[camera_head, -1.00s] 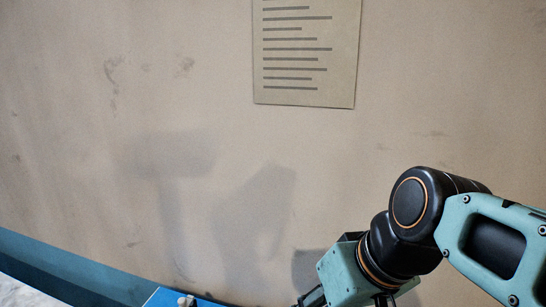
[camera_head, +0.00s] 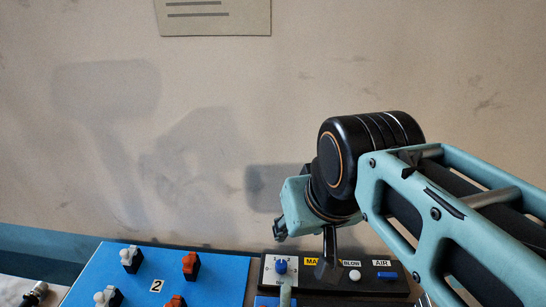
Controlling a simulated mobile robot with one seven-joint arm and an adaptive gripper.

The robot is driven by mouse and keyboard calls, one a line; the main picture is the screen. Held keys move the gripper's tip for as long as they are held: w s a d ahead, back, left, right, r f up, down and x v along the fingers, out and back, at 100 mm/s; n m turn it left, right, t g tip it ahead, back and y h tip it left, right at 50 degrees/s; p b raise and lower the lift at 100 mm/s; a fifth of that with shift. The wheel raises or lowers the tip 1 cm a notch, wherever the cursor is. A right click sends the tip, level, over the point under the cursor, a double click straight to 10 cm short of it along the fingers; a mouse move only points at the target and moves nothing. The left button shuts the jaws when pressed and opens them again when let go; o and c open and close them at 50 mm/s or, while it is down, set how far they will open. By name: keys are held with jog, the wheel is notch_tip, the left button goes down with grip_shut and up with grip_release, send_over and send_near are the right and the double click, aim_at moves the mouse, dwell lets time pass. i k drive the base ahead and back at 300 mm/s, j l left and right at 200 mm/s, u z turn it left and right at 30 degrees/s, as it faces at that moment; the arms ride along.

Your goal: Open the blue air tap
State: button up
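A white knob (camera_head: 355,275) sits under a BLOW label, left of the blue tap. A blue knob (camera_head: 281,266) stands on a light plate. A blue board (camera_head: 215,280) marked 2 carries white and orange taps at left. A wall stands behind.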

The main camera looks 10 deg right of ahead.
aim_at(386, 276)
jog(key=z, duration=0.35)
jog(key=l+z, duration=0.15)
jog(key=z, duration=0.25)
jog(key=l+z, duration=0.1)
jog(key=z, duration=0.25)
jog(key=k+l, duration=0.05)
